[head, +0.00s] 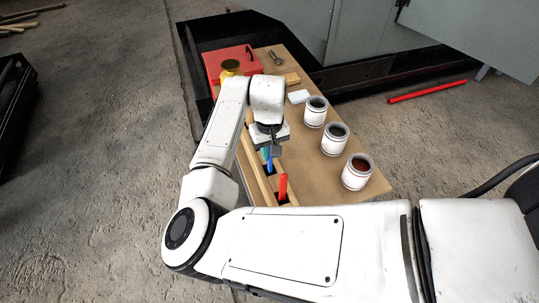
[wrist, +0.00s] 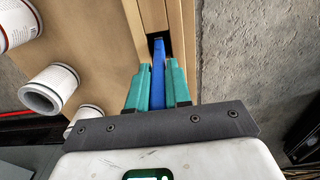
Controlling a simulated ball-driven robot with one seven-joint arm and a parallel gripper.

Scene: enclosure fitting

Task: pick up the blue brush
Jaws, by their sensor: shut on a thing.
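The blue brush (head: 270,165) shows as a narrow blue handle below my gripper (head: 267,152) in the head view. In the wrist view the blue brush (wrist: 158,74) lies between the two teal fingers of my gripper (wrist: 158,66), which is shut on it. Its far end is at a dark slot in the wooden rack (wrist: 176,20). I cannot tell how deep it sits in the slot. A red brush (head: 282,187) stands in the same rack, nearer than the blue one.
Three paint cans, one of them a red-filled can (head: 358,172), stand right of the rack on the wooden board (head: 310,190). A white block (head: 299,96) and a red tray (head: 228,58) are farther back. A grey cabinet (head: 345,30) stands behind.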

